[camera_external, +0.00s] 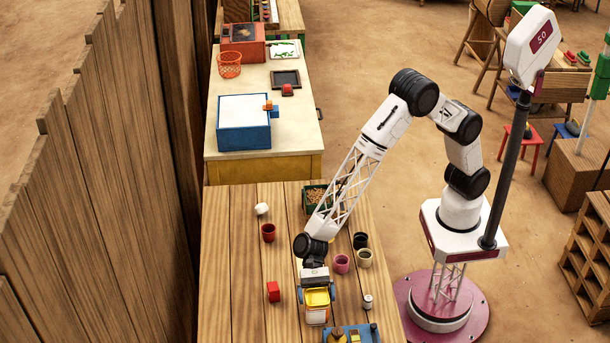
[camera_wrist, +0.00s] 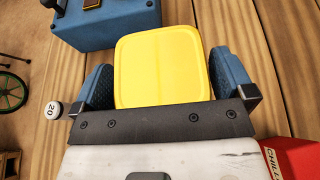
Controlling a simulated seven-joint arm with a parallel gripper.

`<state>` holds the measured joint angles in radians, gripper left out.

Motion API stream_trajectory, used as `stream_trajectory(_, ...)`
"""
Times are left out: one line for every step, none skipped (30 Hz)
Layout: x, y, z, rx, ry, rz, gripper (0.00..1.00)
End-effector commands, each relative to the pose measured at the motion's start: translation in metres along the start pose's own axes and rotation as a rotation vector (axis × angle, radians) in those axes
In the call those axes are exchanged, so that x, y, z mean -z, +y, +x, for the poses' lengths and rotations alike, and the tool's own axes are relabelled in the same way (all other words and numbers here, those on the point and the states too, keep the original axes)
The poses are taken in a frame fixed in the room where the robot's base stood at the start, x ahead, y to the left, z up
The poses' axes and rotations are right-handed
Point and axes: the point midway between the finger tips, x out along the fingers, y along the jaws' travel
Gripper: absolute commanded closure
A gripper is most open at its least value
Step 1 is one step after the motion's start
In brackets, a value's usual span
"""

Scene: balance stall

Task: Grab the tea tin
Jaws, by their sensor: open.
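A container with a bright yellow lid (camera_external: 317,297) and a pale body (camera_external: 317,316) stands on the plank table. I take it for the tea tin, but no label on it shows. My gripper (camera_external: 316,291) is right over it, with one blue finger on each side of the lid. In the wrist view my gripper (camera_wrist: 163,80) has the yellow lid (camera_wrist: 162,65) between its fingers, close to both. The fingers are open, and I cannot tell whether either touches the lid. The lower body is hidden in the wrist view.
A red box (camera_external: 273,291), partly lettered "CHILL" in the wrist view (camera_wrist: 292,158), stands left of the tin. A small weight (camera_external: 367,301) marked 20 stands to the right. A blue box (camera_external: 370,332) is at the near edge. Cups and a green grain box (camera_external: 308,208) stand farther back.

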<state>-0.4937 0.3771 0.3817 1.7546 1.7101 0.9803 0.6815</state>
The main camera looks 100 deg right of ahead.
Motion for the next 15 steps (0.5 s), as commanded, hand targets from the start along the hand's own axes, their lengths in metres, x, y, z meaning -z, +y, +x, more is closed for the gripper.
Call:
stream_trajectory(0.0000, 0.0000, -0.0001, 0.000, 0.000, 0.000, 0.00)
stream_trajectory(0.0000, 0.0000, -0.0001, 0.000, 0.000, 0.000, 0.00)
stream_trajectory(0.0000, 0.0001, -0.0001, 0.000, 0.000, 0.000, 0.00)
stream_trajectory(0.0000, 0.0001, -0.0001, 0.000, 0.000, 0.000, 0.00)
stream_trajectory(0.0000, 0.0001, -0.0001, 0.000, 0.000, 0.000, 0.00)
stream_trajectory(0.0000, 0.0001, -0.0001, 0.000, 0.000, 0.000, 0.00)
stream_trajectory(0.0000, 0.0001, -0.0001, 0.000, 0.000, 0.000, 0.00)
stream_trajectory(0.0000, 0.0001, -0.0001, 0.000, 0.000, 0.000, 0.00)
stream_trajectory(0.0000, 0.0001, -0.0001, 0.000, 0.000, 0.000, 0.00)
stream_trajectory(0.0000, 0.0001, -0.0001, 0.000, 0.000, 0.000, 0.02)
stream_trajectory(0.0000, 0.0001, -0.0001, 0.000, 0.000, 0.000, 0.06)
stream_trajectory(0.0000, 0.0001, -0.0001, 0.000, 0.000, 0.000, 0.12)
stream_trajectory(-0.0001, 0.0001, -0.0002, 0.000, 0.000, 0.000, 0.17)
stream_trajectory(-0.0001, 0.0001, -0.0002, 0.000, 0.000, 0.000, 0.21)
stream_trajectory(-0.0001, 0.0001, -0.0002, 0.000, 0.000, 0.000, 0.28)
